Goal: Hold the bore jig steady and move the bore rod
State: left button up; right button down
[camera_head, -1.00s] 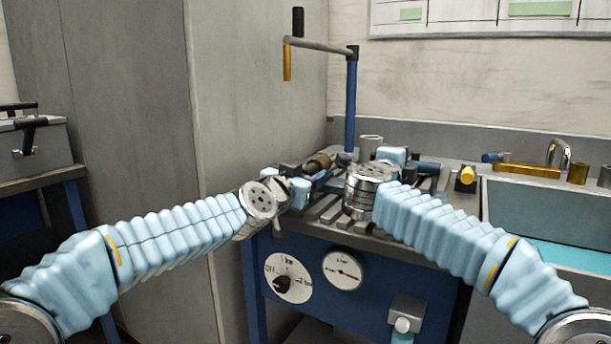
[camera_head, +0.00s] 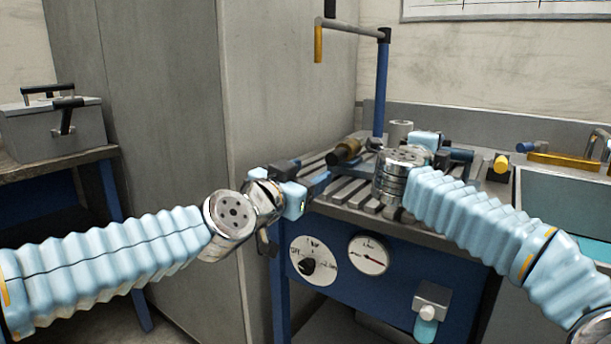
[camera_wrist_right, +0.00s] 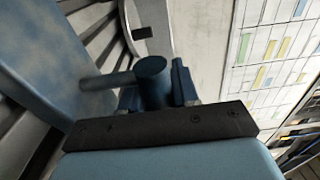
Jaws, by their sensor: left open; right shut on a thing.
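In the wrist view, my right gripper (camera_wrist_right: 158,98) is shut on a short dark-blue cylinder (camera_wrist_right: 152,72), which joins by a bar to a large blue block (camera_wrist_right: 55,55). This looks like the bore jig and its handle; I cannot be sure. In the head view my right wrist hides most of it. A dark cylinder with a brown end (camera_head: 345,151), perhaps the bore rod, lies on the slatted bench top, left of my right wrist. My left gripper (camera_head: 319,184) is open and empty at the bench's left front edge, in front of and below that cylinder, apart from it.
A blue post (camera_head: 381,85) with a crossarm rises behind the bench. A grey metal cup (camera_head: 399,132) stands near it. A sink (camera_head: 565,200) lies to the right. A grey cabinet (camera_head: 150,120) stands at the left, with a grey box (camera_head: 55,125) on a side table beyond.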

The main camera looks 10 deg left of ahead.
jog(key=shift+r, duration=0.1)
jog(key=c, duration=0.8)
grip_release()
jog(key=shift+o, duration=0.2)
